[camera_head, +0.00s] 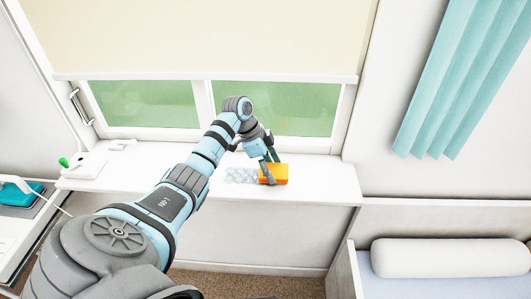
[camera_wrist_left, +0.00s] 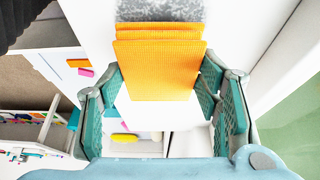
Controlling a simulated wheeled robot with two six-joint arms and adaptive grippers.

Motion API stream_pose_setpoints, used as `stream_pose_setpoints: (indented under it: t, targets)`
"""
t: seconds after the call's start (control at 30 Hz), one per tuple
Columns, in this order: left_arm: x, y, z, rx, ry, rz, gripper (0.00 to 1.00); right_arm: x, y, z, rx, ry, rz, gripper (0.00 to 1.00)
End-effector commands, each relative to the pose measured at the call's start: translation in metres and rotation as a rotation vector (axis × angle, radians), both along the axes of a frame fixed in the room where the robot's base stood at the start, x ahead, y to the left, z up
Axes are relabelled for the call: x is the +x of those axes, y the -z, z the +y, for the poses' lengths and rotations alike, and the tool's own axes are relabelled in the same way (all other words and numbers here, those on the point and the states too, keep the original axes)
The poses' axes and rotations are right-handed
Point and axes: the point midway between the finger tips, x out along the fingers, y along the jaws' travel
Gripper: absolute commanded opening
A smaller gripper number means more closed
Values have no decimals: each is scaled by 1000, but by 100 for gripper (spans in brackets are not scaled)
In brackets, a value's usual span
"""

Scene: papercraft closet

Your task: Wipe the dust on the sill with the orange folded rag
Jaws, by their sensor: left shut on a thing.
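The orange folded rag (camera_head: 280,173) is at the white sill (camera_head: 325,180), right of the middle. It also shows large in the left wrist view (camera_wrist_left: 160,68), with its layered folded edges towards the dust. My left gripper (camera_head: 268,168) is shut on the rag, with a green finger on either side of it in the left wrist view (camera_wrist_left: 160,88). The dust (camera_head: 240,175) is a pale grey speckled patch just left of the rag; it also shows beyond the rag in the left wrist view (camera_wrist_left: 160,10). Whether the rag presses on the sill is unclear. My right gripper is out of view.
The window (camera_head: 275,108) with a lowered cream blind (camera_head: 200,35) stands behind the sill. A white box with a green-topped item (camera_head: 82,163) sits at the sill's left end. The sill right of the rag is clear. A teal curtain (camera_head: 450,75) hangs at right.

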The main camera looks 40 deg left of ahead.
Motion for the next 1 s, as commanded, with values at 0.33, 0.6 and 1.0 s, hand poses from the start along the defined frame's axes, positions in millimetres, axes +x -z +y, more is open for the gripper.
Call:
stream_pose_setpoints:
  t: [0.33, 0.6, 1.0]
  targets:
    - [-9, -1, 15, -9, -10, -7, 35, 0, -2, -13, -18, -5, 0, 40]
    - [-9, 3, 15, -10, -9, -8, 35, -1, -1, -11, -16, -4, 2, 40]
    - [-3, 11, 5, -3, -4, -3, 35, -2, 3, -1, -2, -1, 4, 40]
